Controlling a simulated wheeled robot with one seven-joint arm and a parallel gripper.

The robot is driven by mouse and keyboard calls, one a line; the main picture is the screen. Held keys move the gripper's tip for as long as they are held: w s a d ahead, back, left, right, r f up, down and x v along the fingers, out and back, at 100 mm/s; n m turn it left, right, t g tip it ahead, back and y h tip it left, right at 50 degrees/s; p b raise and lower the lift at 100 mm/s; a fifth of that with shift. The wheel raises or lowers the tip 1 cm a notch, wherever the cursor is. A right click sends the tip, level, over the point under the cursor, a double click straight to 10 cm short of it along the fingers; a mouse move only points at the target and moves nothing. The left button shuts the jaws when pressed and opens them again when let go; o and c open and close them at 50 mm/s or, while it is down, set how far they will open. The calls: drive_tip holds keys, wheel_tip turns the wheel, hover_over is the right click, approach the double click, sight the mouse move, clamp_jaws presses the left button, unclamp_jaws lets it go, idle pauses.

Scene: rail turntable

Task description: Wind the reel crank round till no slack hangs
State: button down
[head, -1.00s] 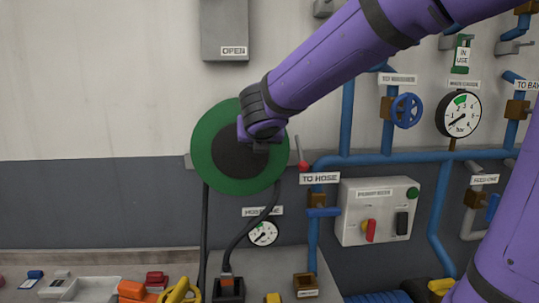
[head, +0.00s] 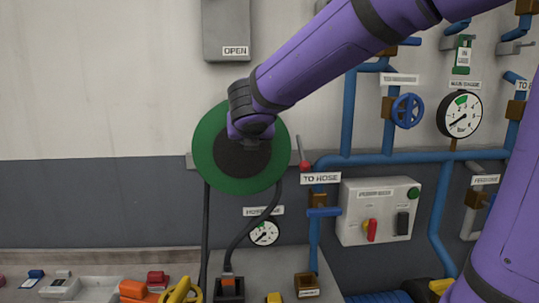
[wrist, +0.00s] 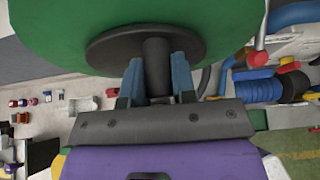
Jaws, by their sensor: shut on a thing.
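The reel (head: 205,157) is a green disc with a dark hub, mounted on the wall in the head view; it also fills the top of the wrist view (wrist: 40,25). The crank handle (wrist: 157,65) is a dark upright cylinder at the hub. My gripper (wrist: 157,80) is shut on it, one blue-grey finger on each side. In the head view my wrist hides the handle and part of the hub. A black hose (head: 265,215) hangs from the reel's right side and curves down to a connector (head: 229,288) on the bench. Another dark length (head: 206,230) hangs at the left.
A red-knobbed lever (head: 305,166) stands close to the reel's right edge. Blue pipes (head: 400,159), a control box (head: 377,212) and a small gauge (head: 264,233) are near. Several small items lie on the bench below. The wall left of the reel is clear.

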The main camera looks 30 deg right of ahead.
drive_tip(key=shift+w+a+r, duration=0.2)
drive_tip(key=shift+a, duration=0.2)
drive_tip(key=shift+a+r, duration=0.1)
drive_tip(key=shift+w+a, duration=0.25)
drive_tip(key=shift+a, duration=0.35)
drive_tip(key=shift+w+a, duration=0.3)
drive_tip(key=shift+a, duration=0.25)
drive_tip(key=shift+a, duration=0.1)
